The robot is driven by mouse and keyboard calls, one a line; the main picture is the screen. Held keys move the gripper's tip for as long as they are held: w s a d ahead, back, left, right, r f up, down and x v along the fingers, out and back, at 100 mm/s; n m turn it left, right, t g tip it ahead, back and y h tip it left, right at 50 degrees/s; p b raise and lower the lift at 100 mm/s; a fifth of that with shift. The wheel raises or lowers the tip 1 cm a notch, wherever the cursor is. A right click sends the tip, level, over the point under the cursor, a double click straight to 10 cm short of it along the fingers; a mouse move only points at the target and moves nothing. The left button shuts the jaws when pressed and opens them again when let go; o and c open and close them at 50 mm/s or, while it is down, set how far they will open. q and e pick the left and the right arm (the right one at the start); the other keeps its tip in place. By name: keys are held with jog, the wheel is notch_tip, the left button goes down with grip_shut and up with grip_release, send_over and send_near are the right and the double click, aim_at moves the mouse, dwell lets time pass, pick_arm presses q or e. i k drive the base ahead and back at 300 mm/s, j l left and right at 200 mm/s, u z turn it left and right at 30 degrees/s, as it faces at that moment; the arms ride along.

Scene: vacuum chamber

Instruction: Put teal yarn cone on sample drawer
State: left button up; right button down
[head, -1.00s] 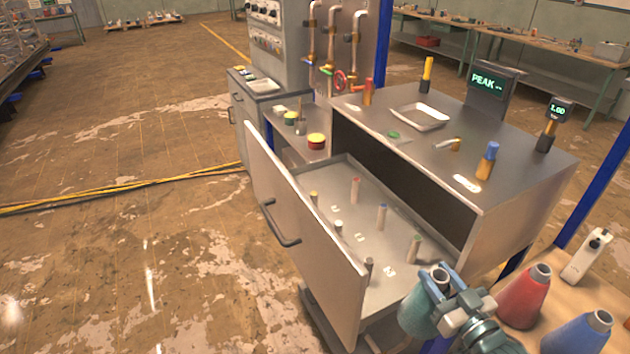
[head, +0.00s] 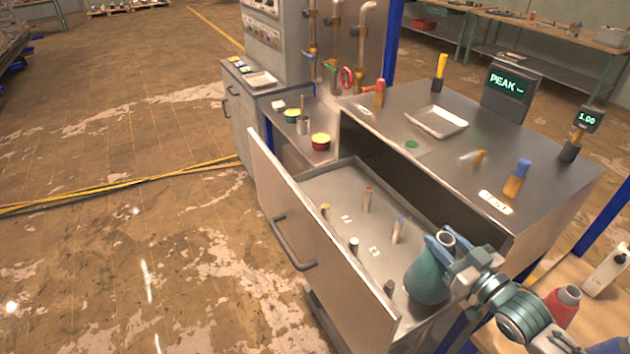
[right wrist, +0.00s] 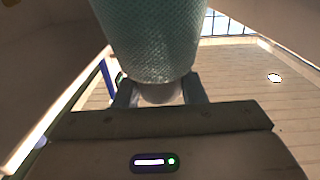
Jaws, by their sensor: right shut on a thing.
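The teal yarn cone (head: 427,279) is held near its narrow top by my right gripper (head: 446,246), which is shut on it. The cone is roughly upright, over the near right part of the open sample drawer (head: 320,188). I cannot tell whether its base touches the drawer floor. The drawer holds several short pegs with coloured tops, and the cone hides part of its right end. In the right wrist view the teal cone (right wrist: 150,40) fills the top middle between the fingers. My left gripper is not in view.
A red cone (head: 562,303) and a white bottle (head: 606,270) stand on a wooden table at the right. The steel bench top (head: 450,150) above the drawer holds a white tray (head: 437,121) and displays. The drawer's tall front panel (head: 300,240) stands at the left.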

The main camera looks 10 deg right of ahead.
aim_at(328, 196)
jog(key=i+j, duration=0.3)
jog(key=i, duration=0.2)
jog(key=i+j, duration=0.3)
jog(key=i, duration=0.15)
jog(key=i+j, duration=0.3)
jog(key=i, duration=0.2)
